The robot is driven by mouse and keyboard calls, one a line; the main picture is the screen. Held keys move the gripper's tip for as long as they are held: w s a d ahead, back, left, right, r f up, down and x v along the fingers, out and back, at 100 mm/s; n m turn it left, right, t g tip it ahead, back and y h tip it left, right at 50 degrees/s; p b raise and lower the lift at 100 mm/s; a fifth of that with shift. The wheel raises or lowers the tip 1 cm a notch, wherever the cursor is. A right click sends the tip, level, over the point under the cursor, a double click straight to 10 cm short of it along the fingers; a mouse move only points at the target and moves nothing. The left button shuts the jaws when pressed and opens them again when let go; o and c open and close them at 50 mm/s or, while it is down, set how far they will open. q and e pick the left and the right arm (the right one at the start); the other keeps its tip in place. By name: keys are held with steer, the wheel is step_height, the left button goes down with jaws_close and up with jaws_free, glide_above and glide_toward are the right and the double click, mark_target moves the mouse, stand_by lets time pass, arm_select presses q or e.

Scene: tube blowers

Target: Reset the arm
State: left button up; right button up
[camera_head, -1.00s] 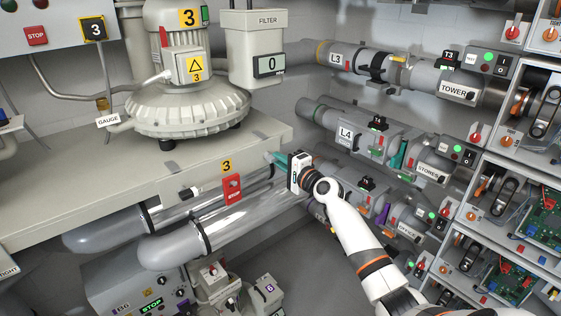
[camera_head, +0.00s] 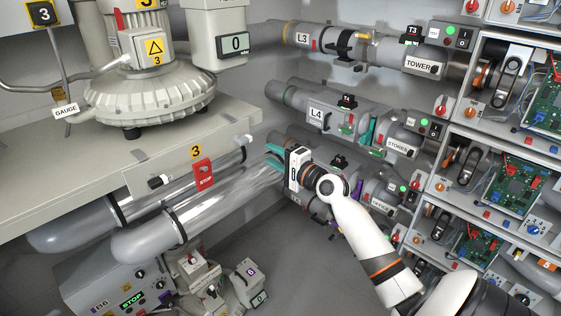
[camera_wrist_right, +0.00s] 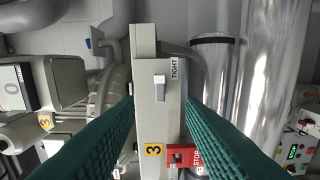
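My right gripper (camera_head: 272,157) is at the centre of the head view, at the end of my white arm. It points left, toward the shelf edge and the silver pipes. In the right wrist view its two green fingers (camera_wrist_right: 160,118) are spread wide apart with nothing between them. Beyond them stand the shelf edge (camera_wrist_right: 145,45) with a small switch marked TIGHT (camera_wrist_right: 159,88) and the red stop switch (camera_wrist_right: 181,156) numbered 3. My left gripper does not show in either view.
Blower 3 (camera_head: 150,92) sits on the beige shelf (camera_head: 60,160) at left. Silver pipes (camera_head: 215,200) run under it. Pipes L3 (camera_head: 302,38) and L4 (camera_head: 316,113) line the back wall. Racks with circuit boards (camera_head: 500,185) stand at right. Grey floor (camera_head: 290,260) is clear below my gripper.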

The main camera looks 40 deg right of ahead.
steer(key=shift+s+d, duration=0.1)
steer(key=shift+s, duration=1)
